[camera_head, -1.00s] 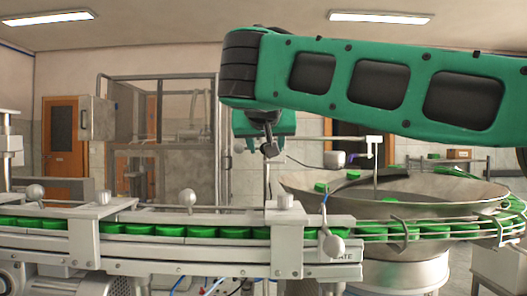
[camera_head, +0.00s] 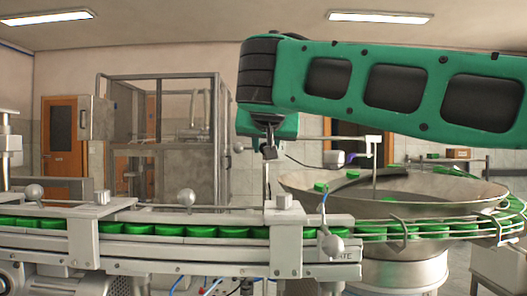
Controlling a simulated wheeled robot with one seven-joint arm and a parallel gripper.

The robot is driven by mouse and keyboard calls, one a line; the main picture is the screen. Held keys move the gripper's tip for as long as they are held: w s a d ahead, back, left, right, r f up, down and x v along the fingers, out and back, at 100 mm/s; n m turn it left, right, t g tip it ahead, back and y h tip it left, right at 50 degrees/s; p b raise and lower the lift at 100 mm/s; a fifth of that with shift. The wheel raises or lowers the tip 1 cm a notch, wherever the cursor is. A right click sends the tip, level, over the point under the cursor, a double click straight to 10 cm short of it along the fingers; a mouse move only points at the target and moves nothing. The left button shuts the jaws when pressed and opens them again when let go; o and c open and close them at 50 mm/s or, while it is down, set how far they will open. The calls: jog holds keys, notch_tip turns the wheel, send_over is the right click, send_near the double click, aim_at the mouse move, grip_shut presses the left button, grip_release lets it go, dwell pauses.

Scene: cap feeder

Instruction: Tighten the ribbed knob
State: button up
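Two small grey cylindrical knobs stand on the feeder's brackets: the right knob (camera_head: 283,201) and the left knob (camera_head: 102,197). Their ribs are too small to make out, so I cannot tell which is the ribbed one. My gripper (camera_head: 269,152) hangs below the green arm, above and slightly left of the right knob and apart from it in the picture. It is small, dark and partly hidden by the arm housing. Its finger opening cannot be made out, and I see nothing held in it.
A rail (camera_head: 150,241) carries a row of green caps (camera_head: 234,232). The air above the left rail is open.

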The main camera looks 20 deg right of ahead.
jog(key=shift+m+y, duration=0.4)
jog(key=shift+m, duration=0.1)
jog(key=o, duration=1.1)
jog(key=shift+c, duration=0.2)
jog(key=v, duration=1)
jog(key=shift+s, duration=0.4)
jog(key=shift+r, duration=0.1)
